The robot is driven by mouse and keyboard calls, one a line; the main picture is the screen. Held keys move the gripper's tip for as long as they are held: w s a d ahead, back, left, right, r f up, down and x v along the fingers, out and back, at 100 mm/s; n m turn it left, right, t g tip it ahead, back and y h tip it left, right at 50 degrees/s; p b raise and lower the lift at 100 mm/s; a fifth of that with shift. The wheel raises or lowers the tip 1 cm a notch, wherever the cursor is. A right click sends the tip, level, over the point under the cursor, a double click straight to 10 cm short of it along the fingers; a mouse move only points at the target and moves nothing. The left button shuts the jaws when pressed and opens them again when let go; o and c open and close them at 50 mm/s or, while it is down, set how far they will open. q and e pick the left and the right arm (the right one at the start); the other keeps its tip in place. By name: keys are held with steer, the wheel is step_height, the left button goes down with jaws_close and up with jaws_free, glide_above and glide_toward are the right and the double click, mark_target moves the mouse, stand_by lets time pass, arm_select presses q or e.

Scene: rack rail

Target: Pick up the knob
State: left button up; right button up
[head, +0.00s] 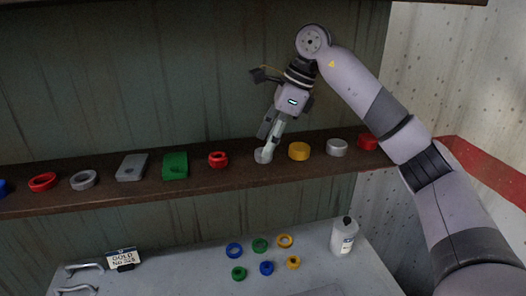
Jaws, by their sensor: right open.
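My right gripper (264,152) points down at the wooden shelf (228,184), its fingertips low over the board between a red ring-shaped piece (218,159) and a yellow round piece (299,151). It is open. A small pale piece seems to be at its fingertips, but I cannot tell it apart from them clearly. Right of the yellow piece stand a grey round piece (337,147) and a red round piece (367,141). I cannot tell for sure which piece is the knob. My left gripper is not in view.
Left on the shelf are a green block (175,166), a grey block (131,167), a grey ring (83,180), a red ring (42,181) and a blue piece (2,188). Below, a grey table (190,270) holds several coloured rings, a white bottle (343,238) and a sign (122,257).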

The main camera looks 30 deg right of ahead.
steer(key=shift+x, duration=1)
steer(key=shift+d, duration=0.1)
steer(key=shift+c, duration=0.8)
steer(key=c, duration=1.1)
steer(key=shift+r, duration=0.15)
